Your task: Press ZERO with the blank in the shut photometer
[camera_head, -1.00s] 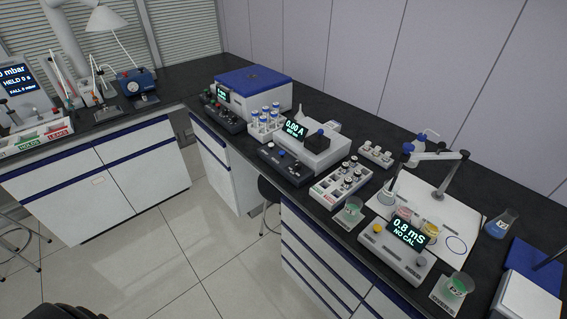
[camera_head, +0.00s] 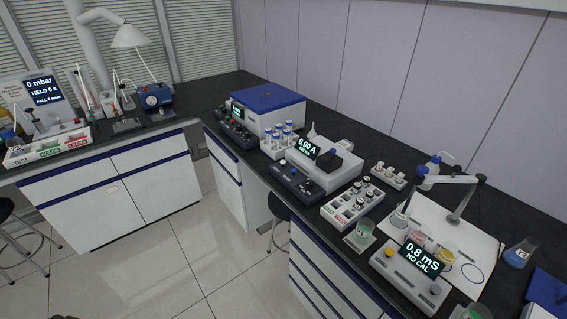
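The photometer (camera_head: 335,172) is a white box on the dark bench, with a black block (camera_head: 346,161) on its top. Its tilted display (camera_head: 307,148) reads 0.00 A, with a smaller line below too small to read surely. In front of it is a dark key panel (camera_head: 294,186) with several knobs or buttons; I cannot read which is ZERO. The black block looks down, but whether the blank is inside is hidden. Neither of my grippers shows in the head view.
A blue-lidded box (camera_head: 268,108) and a rack of blue-capped vials (camera_head: 277,141) stand left of the photometer. A white vial rack (camera_head: 352,205), a beaker (camera_head: 360,235) and a meter reading 0.8 mS (camera_head: 408,271) stand right. The floor (camera_head: 215,255) before the bench is mostly clear.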

